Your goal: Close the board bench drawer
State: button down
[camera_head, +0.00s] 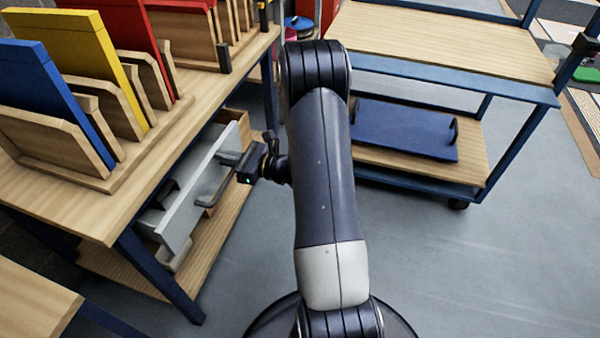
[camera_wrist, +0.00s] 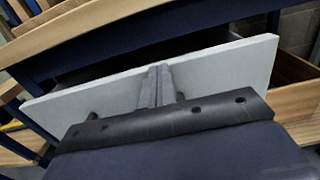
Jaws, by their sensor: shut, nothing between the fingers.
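The board bench (camera_head: 70,205) stands at the left, with a wooden top and dark blue legs. Its drawer has a light grey front (camera_head: 181,217), also seen in the wrist view (camera_wrist: 225,75). A grey bar handle (camera_head: 211,196) sticks out from the front. My gripper (camera_head: 228,160) is at the drawer front, beside the handle. In the wrist view its shut, empty fingers (camera_wrist: 155,85) point at the front near its middle. I cannot tell whether they touch it. The handle is partly hidden there.
Blue, yellow and red boards (camera_head: 85,50) stand in wooden racks on the bench. A blue-framed cart (camera_head: 440,45) stands at the upper right, with a blue tray (camera_head: 405,130) on its lower shelf. Another wooden top (camera_head: 30,305) is at the lower left. The grey floor (camera_head: 500,270) at right is clear.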

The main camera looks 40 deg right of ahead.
aim_at(210, 152)
jog(key=shift+x, duration=2.4)
